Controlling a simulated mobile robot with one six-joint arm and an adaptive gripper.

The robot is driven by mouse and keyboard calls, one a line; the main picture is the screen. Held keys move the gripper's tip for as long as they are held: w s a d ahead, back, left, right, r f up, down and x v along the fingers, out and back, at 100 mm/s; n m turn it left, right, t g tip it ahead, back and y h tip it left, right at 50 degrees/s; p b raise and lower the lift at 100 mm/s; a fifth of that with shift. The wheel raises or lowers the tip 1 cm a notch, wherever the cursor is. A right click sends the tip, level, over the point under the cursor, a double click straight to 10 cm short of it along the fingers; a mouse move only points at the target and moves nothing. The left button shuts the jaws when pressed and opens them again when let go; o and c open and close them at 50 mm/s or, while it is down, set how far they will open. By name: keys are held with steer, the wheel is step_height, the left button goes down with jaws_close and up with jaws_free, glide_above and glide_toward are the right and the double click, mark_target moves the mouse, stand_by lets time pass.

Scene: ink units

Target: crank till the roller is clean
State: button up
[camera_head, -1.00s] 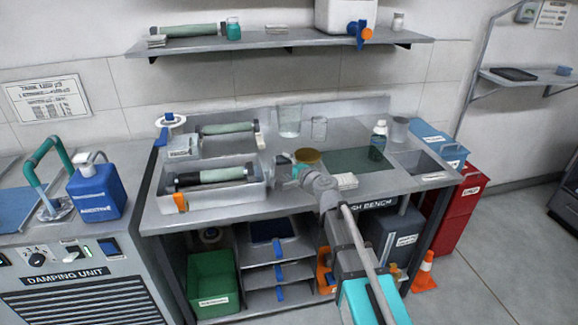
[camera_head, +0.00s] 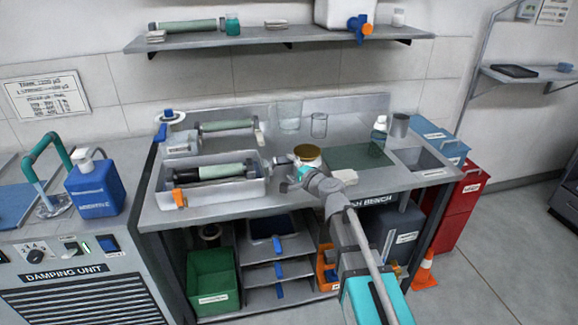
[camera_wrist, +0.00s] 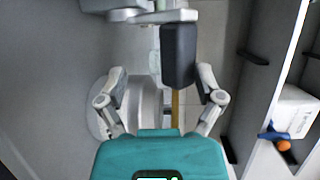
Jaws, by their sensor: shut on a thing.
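The roller (camera_head: 228,170) lies in a grey metal trough (camera_head: 232,191) on the bench. My gripper (camera_head: 287,183) is at the trough's right end, shut on the crank handle. In the wrist view, a dark grey grip (camera_wrist: 178,55) shows between the two fingers of my gripper (camera_wrist: 160,80). The crank's joint to the roller is too small to make out in the head view.
An open amber tin (camera_head: 308,155) stands just behind my gripper, and a white block (camera_head: 345,175) lies to its right. A second roller (camera_head: 227,127) and clear beakers (camera_head: 289,113) stand behind the trough. An orange part (camera_head: 178,197) is on the trough's front left corner.

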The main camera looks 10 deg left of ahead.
steer(key=shift+s+d+f+b, duration=1.05)
steer(key=shift+s+d, duration=0.25)
steer(key=shift+d, duration=0.2)
steer(key=shift+s+d+f+b, duration=1.05)
steer(key=shift+s+d, duration=0.2)
steer(key=shift+d, duration=0.25)
steer(key=shift+s+d+f+b, duration=1.05)
steer(key=shift+s+d, duration=0.25)
steer(key=shift+d, duration=0.2)
steer(key=m+g+h+p, duration=0.1)
steer(key=g+h+p, duration=0.3)
steer(key=p, duration=2)
glide_toward(288, 161)
steer(key=d+r+g+y, duration=0.1)
steer(key=d, duration=0.1)
steer(key=r+m+h+p, duration=0.1)
steer(key=r+p, duration=0.1)
steer(key=p, duration=0.1)
steer(key=shift+s+g, duration=0.15)
steer(key=shift+g, duration=0.25)
steer(key=shift+a+f, duration=0.1)
steer(key=shift+f, duration=0.05)
steer(key=b+x, duration=0.7)
steer(key=x, duration=0.4)
steer(key=shift+f, duration=0.15)
steer(key=shift+b+x, duration=0.85)
steer(key=shift+x, duration=0.35)
